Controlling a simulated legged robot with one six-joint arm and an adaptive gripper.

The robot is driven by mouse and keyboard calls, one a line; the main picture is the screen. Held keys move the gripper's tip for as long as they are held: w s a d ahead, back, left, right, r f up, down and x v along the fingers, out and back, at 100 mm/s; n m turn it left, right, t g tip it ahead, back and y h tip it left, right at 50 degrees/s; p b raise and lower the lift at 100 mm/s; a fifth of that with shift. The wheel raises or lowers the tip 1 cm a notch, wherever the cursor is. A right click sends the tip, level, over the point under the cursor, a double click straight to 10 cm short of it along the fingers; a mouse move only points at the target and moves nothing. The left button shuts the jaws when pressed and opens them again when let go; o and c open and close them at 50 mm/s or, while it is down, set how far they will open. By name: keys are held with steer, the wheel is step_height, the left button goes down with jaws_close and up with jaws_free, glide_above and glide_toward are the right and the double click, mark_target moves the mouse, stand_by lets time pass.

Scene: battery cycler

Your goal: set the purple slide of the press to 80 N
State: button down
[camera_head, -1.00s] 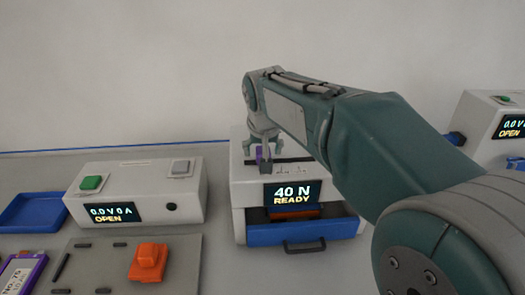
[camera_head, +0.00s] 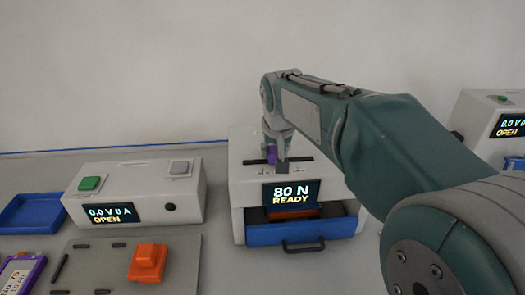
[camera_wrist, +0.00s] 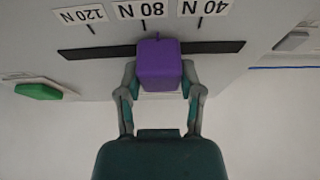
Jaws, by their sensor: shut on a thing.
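The press (camera_head: 236,187) is a white box with a dark slot on top and a display (camera_head: 291,194) reading "80 N READY". The purple slide (camera_head: 272,153) stands in the slot. In the wrist view the purple slide (camera_wrist: 159,65) lines up with the "80 N" label (camera_wrist: 158,8), between the 120 N label (camera_wrist: 84,15) and the 40 N label (camera_wrist: 206,8). My gripper (camera_wrist: 160,80) is shut on the slide, one finger on each side. In the head view my arm hides part of the press top.
A blue drawer (camera_head: 270,234) at the press front is partly out. To the left stand a white cycler box (camera_head: 140,185) reading "0.0 V 0 A OPEN", a blue tray (camera_head: 30,226) and an orange block (camera_head: 147,262) on a grey plate. Another cycler (camera_head: 480,115) stands at the right.

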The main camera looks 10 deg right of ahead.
steer(key=shift+d+f, duration=0.1)
steer(key=shift+d, duration=0.4)
steer(key=shift+c, duration=1.2)
jaws_free()
steer(key=shift+a, duration=0.1)
steer(key=v, duration=1.2)
steer(key=shift+w, duration=0.1)
